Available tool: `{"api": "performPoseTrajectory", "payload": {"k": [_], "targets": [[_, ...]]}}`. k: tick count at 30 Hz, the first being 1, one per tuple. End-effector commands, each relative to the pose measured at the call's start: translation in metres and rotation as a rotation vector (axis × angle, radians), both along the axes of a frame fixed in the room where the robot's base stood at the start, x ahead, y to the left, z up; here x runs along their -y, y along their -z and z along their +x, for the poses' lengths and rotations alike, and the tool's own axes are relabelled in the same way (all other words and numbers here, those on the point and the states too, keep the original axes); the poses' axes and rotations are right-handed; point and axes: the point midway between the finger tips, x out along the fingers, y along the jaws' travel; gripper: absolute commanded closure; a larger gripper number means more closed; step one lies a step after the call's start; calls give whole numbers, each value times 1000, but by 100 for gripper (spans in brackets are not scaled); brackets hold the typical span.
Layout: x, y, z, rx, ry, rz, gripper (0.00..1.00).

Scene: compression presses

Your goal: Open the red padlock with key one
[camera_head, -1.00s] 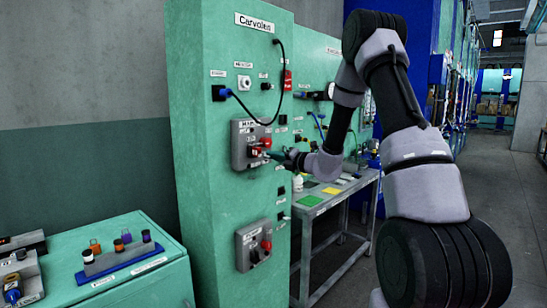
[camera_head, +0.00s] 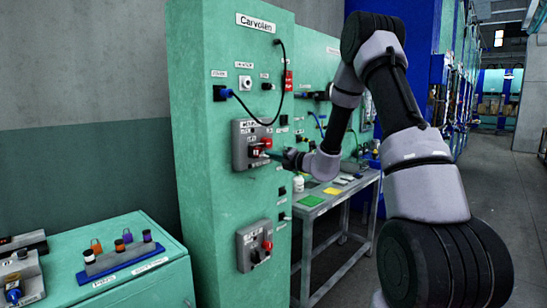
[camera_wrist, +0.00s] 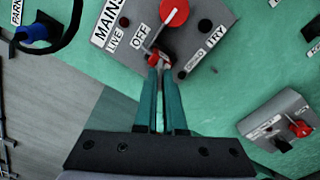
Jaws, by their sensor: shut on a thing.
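The grey MAINS box (camera_head: 241,150) is on the front of the green cabinet, with a red rotary handle (camera_wrist: 174,12) marked OFF, LIVE and TRY. The small red padlock (camera_wrist: 153,58) hangs below the handle, right at my fingertips. My gripper (camera_wrist: 160,70) points at the padlock, its two teal fingers close together. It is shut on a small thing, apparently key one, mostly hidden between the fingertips. I cannot tell whether the key is inside the lock. In the head view, my gripper (camera_head: 272,154) reaches the box from the right.
A second grey box (camera_head: 245,248) with a red knob is lower on the cabinet. A black cable loops from a blue plug (camera_head: 221,93) above. A workbench (camera_head: 335,195) stands behind my forearm. A green bench (camera_head: 150,280) with small coloured padlocks (camera_head: 127,237) stands at the left.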

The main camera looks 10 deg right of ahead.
Motion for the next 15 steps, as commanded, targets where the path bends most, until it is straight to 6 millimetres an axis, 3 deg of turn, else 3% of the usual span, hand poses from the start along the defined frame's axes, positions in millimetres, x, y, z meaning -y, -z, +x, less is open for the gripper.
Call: {"api": "performPoseTrajectory", "payload": {"k": [15], "targets": [[-8, 0, 11, 1, -1, 1, 100]]}}
